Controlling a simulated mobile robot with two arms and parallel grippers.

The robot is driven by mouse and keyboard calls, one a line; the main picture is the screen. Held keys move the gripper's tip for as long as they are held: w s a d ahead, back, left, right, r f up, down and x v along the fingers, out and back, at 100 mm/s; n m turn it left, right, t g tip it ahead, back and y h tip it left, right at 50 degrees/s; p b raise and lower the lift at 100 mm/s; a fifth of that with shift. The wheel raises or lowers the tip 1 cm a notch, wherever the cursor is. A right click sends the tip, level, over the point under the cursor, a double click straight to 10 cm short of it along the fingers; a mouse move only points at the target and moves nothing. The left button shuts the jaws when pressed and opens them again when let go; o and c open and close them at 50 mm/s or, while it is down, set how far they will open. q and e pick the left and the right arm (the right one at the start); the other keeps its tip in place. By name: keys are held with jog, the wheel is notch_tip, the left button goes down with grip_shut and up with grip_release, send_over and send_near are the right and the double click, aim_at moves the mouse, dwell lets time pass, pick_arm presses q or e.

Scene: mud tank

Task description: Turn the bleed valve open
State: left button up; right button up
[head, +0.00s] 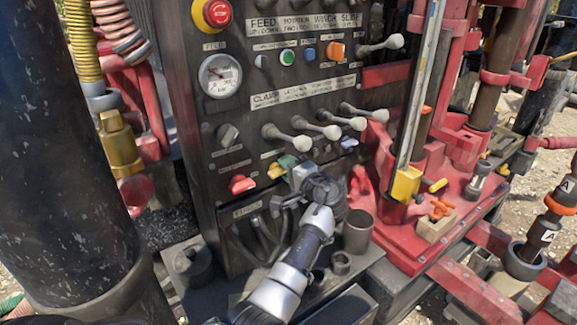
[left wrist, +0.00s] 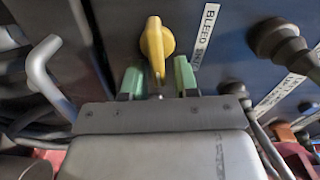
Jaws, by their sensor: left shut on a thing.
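The bleed valve is a yellow handle (head: 275,171) low on the dark control panel, right of a red knob. In the left wrist view the yellow handle (left wrist: 156,42) stands lengthwise up and down, beside a white label reading BLEED. My left gripper (head: 285,167) is at the handle, its arm coming up from below. In the left wrist view its green fingertips (left wrist: 158,80) lie on either side of the handle's lower end, and the gripper is shut on the handle. In the head view the gripper partly hides the handle. My right gripper is not in view.
The red knob (head: 243,184) is close at left. Several grey-knobbed levers (head: 318,130) stick out just above the gripper. A pressure gauge (head: 220,75) and a red stop button (head: 217,13) are higher up. A cup-like metal container (head: 357,232) stands on the ledge below right.

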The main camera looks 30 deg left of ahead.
pick_arm(q)
jog(key=shift+a, duration=0.1)
dwell(0.4)
jog(key=o, duration=0.6)
jog(key=shift+c, duration=0.2)
jog(key=shift+a, duration=0.15)
jog(key=b+v, duration=0.3)
jog(key=v, duration=0.7)
jog(key=shift+s+d, duration=0.15)
jog(key=shift+d, duration=0.25)
jog(key=shift+d+f, duration=0.1)
jog(key=shift+f, duration=0.05)
